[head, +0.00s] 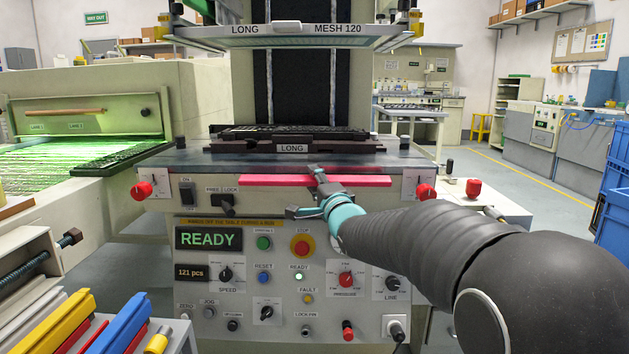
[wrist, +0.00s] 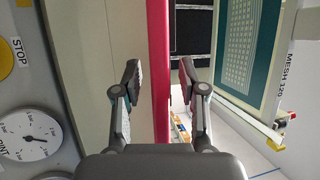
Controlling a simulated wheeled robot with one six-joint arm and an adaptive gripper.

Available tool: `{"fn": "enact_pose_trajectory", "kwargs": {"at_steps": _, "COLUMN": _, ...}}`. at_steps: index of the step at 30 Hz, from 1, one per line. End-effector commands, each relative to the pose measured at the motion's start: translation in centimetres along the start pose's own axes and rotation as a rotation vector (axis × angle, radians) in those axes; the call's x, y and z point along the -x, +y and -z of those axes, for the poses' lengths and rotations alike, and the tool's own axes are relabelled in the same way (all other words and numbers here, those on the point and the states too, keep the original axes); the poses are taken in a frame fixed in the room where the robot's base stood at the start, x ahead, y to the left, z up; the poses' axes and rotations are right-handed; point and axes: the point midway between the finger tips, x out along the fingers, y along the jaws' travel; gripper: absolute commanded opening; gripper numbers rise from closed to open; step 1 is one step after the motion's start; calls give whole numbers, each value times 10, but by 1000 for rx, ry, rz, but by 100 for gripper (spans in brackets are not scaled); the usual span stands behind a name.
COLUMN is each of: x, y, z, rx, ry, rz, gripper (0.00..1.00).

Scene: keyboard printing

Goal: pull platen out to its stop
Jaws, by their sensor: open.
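The platen (head: 235,145) is a dark plate marked LONG, sitting on the dark machine table below the raised screen. A red-pink handle bar (head: 270,181) runs across the machine's front edge; in the wrist view the bar (wrist: 158,40) runs upright. In the wrist view my open gripper (wrist: 160,78) has one finger on each side of the bar, with gaps showing. My gripper hides a small part of the bar in the head view.
The screen frame marked LONG MESH 120 (head: 290,38) hangs above the platen. Below the bar is a control panel with a red stop button (head: 302,246) and a FREE/LOCK lever (head: 226,204). Red knobs (head: 141,190) flank the bar. A conveyor (head: 70,160) stands left.

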Motion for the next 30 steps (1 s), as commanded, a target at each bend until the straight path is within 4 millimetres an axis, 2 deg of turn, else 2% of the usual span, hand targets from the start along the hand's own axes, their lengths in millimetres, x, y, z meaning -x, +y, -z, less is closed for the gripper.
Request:
{"fn": "enact_pose_trajectory", "kwargs": {"at_steps": 8, "x": -2, "y": 0, "z": 0, "rx": 0, "ry": 0, "rz": 1, "gripper": 42}}
{"fn": "enact_pose_trajectory", "kwargs": {"at_steps": 9, "x": -2, "y": 0, "z": 0, "rx": 0, "ry": 0, "rz": 1, "gripper": 39}}
{"fn": "enact_pose_trajectory", "kwargs": {"at_steps": 14, "x": -2, "y": 0, "z": 0, "rx": 0, "ry": 0, "rz": 1, "gripper": 0}}
{"fn": "enact_pose_trajectory", "kwargs": {"at_steps": 25, "x": 0, "y": 0, "z": -1, "rx": 0, "ry": 0, "rz": 1, "gripper": 0}}
{"fn": "enact_pose_trajectory", "kwargs": {"at_steps": 30, "x": 8, "y": -1, "z": -4, "rx": 0, "ry": -2, "rz": 0, "gripper": 0}}
